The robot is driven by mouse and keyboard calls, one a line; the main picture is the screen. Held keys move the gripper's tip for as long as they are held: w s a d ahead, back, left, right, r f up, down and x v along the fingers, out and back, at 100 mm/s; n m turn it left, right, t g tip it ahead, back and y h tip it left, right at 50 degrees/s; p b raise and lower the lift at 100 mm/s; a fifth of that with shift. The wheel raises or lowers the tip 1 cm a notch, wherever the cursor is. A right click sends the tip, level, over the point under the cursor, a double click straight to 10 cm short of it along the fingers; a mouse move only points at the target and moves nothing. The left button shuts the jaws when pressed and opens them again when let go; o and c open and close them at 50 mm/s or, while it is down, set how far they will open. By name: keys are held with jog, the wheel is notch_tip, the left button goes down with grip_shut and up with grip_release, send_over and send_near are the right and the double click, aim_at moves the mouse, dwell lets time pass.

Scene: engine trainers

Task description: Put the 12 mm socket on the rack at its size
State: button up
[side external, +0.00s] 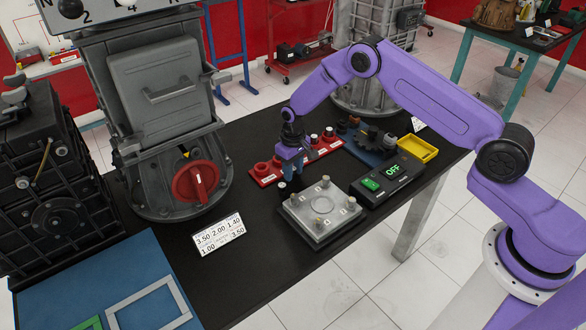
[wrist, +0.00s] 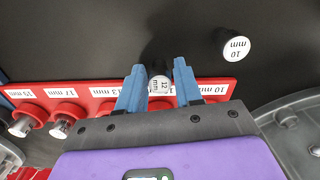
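The 12 mm socket (wrist: 160,82) is a dark cylinder with a white cap marked "12 mm". In the wrist view it sits between the two blue fingers of my gripper (wrist: 158,88), which are close together on either side of it. In the side view my gripper (side external: 291,168) is low, at the front edge of the red rack (side external: 265,179).
The 10 mm socket (wrist: 236,45) stands on the black table (side external: 255,220) near my gripper. A grey plate with posts (side external: 322,211), a box reading OFF (side external: 388,180) and a yellow tray (side external: 417,149) stand to the right.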

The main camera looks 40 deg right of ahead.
notch_tip(320, 180, up, 12)
jog(key=shift+r, duration=0.15)
dwell(0.5)
jog(key=s+a+r+n, duration=0.3)
jog(key=s+a+r, duration=0.2)
jog(key=s+r, duration=0.4)
jog(key=s+r+n, duration=0.2)
jog(key=s, duration=0.9)
jog(key=s+d+r+n, duration=0.1)
jog(key=s+r+n, duration=0.1)
jog(key=s, duration=0.9)
jog(key=shift+d+r+n, duration=0.25)
jog(key=shift+r+n, duration=0.15)
jog(key=shift+r, duration=0.25)
jog(key=shift+o, duration=0.9)
jog(key=s+d+n, duration=0.2)
jog(key=s+d, duration=0.4)
jog(key=s, duration=0.4)
jog(key=shift+s+n, duration=0.35)
jog(key=shift+n, duration=0.05)
jog(key=shift+o, duration=1.1)
jog(key=shift+s+d+f, duration=0.1)
jog(key=shift+s+d, duration=0.05)
jog(key=shift+s, duration=0.1)
